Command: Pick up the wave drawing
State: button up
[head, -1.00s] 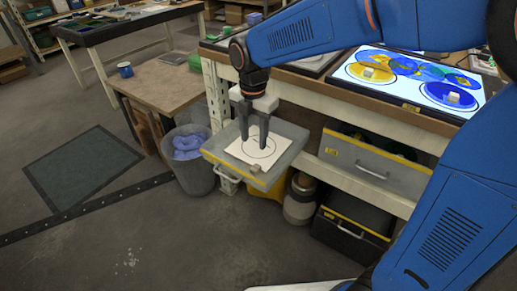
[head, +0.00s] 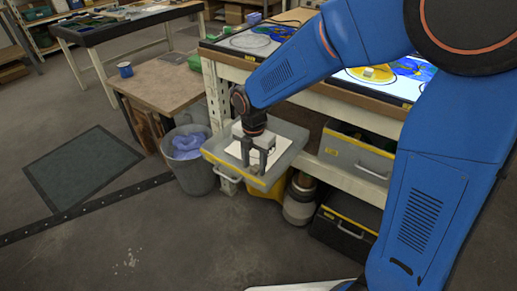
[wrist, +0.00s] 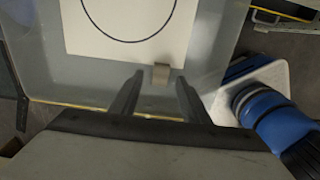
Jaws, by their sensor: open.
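A white sheet (wrist: 110,40) with a black circle outline lies in a grey tray or drawer. It also shows in the head view (head: 235,149), mostly behind my gripper. I see no wave on the visible part, so I cannot tell whether this is the wave drawing. A small beige-brown block (wrist: 160,75) sits at the sheet's near edge. My gripper (wrist: 160,79) is open and points down. In the wrist view its fingertips lie on either side of the block, with gaps. In the head view my gripper (head: 254,169) is low over the tray's front part.
The tray (head: 288,150) has a yellow front edge and sticks out from the bench. A grey bin with blue-violet contents (head: 186,146) stands left of it. A metal canister (head: 299,200) stands below right. A lit panel (head: 402,82) with coloured glass lies on the bench.

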jog(key=shift+f, duration=0.3)
jog(key=shift+c, duration=0.3)
grip_shut()
jog(key=shift+r, duration=0.15)
